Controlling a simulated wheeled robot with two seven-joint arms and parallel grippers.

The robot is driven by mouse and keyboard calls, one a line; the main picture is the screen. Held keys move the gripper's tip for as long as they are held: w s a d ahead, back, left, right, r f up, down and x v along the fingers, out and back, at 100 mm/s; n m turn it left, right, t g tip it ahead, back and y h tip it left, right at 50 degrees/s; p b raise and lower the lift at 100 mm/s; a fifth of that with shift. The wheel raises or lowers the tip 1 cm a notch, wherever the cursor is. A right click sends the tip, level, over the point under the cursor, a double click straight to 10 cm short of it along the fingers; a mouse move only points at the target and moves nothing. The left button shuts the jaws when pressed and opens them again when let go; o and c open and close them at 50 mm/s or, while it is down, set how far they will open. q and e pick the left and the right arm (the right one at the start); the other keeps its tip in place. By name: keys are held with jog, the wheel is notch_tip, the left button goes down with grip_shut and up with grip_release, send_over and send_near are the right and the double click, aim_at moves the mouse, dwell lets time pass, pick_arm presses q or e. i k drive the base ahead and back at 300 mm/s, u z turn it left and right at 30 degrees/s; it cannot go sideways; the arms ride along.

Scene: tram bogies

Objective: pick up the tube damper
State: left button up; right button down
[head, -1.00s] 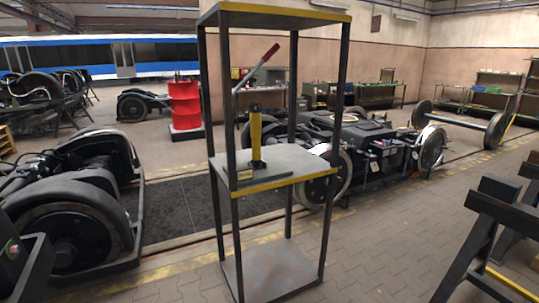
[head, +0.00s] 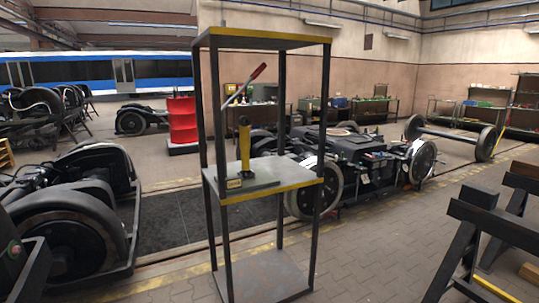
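An upright yellow cylinder (head: 244,148) with a dark top stands on the middle shelf of a dark metal rack. It is the only damper-like thing I make out, but I cannot tell for sure that it is the tube damper. Neither of my grippers is in view.
The rack (head: 316,232) has a top, a middle and a bottom shelf, with posts around the cylinder. Bogies stand left (head: 67,225) and behind right (head: 335,150). A black trestle (head: 468,240) is at right. Paved floor (head: 385,235) lies clear between rack and trestle.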

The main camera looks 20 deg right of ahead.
aim_at(244, 130)
jog(key=z, duration=0.85)
jog(key=i, duration=0.7)
jog(key=z, duration=1.15)
jog(key=i, duration=2.05)
jog(key=u, duration=0.45)
